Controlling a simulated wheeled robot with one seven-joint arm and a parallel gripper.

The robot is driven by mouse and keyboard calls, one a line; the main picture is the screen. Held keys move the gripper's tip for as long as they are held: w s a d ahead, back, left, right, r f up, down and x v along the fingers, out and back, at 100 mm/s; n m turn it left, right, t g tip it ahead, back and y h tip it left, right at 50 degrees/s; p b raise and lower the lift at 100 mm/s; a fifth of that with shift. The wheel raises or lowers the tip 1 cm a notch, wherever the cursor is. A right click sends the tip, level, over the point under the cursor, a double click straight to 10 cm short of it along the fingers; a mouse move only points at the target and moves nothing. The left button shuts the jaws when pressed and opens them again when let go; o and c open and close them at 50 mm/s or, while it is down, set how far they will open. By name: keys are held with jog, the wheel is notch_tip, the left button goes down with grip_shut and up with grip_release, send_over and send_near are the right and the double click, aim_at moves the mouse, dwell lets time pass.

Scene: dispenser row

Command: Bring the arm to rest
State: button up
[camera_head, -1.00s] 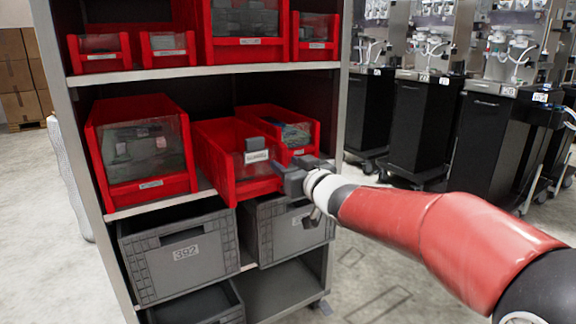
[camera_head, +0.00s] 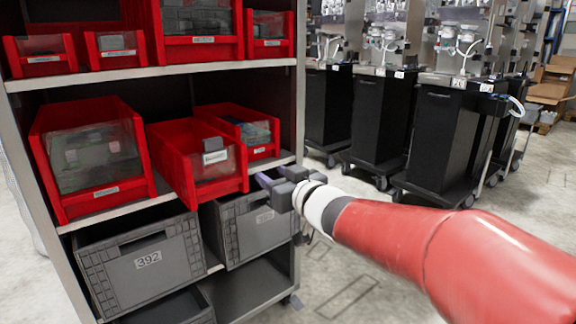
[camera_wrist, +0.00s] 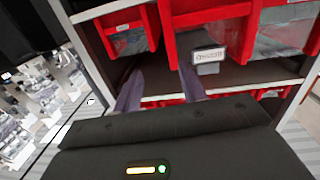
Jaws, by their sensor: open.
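My gripper (camera_head: 271,180) is in front of the shelf rack, at the right edge of the middle shelf, near the pulled-out red bin and above the grey crate's front. It is open, with nothing visible between its fingers. In the wrist view, its two purplish fingers (camera_wrist: 160,90) stand apart and point toward the shelf and the red bins. My red arm reaches in from the lower right of the head view.
Grey crates (camera_head: 150,262) sit below. Black dispenser cabinets (camera_head: 380,120) stand at the back right. The floor right of the rack is open.

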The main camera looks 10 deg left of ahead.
jog(key=s+d+f+m+h, duration=0.2)
jog(key=s+d+m+h, duration=0.15)
jog(key=d+h, duration=0.45)
jog(key=s+d+f+m+h, duration=0.25)
jog(key=s+d, duration=0.25)
jog(key=d, duration=0.7)
jog(key=s+d+f+m+g, duration=0.1)
jog(key=s+d+f+g, duration=0.1)
jog(key=s, duration=0.4)
jog(key=s+d+f+g+h, duration=0.1)
jog(key=s+d+f+g, duration=0.1)
jog(key=s, duration=0.5)
jog(key=s+d+f+m+g+p, duration=0.1)
jog(key=s+d+f+g, duration=0.1)
jog(key=s+f, duration=0.3)
jog(key=shift+s+d+f+m+g, duration=0.3)
jog(key=shift+s+f+g, duration=0.1)
jog(key=shift+s+g, duration=0.3)
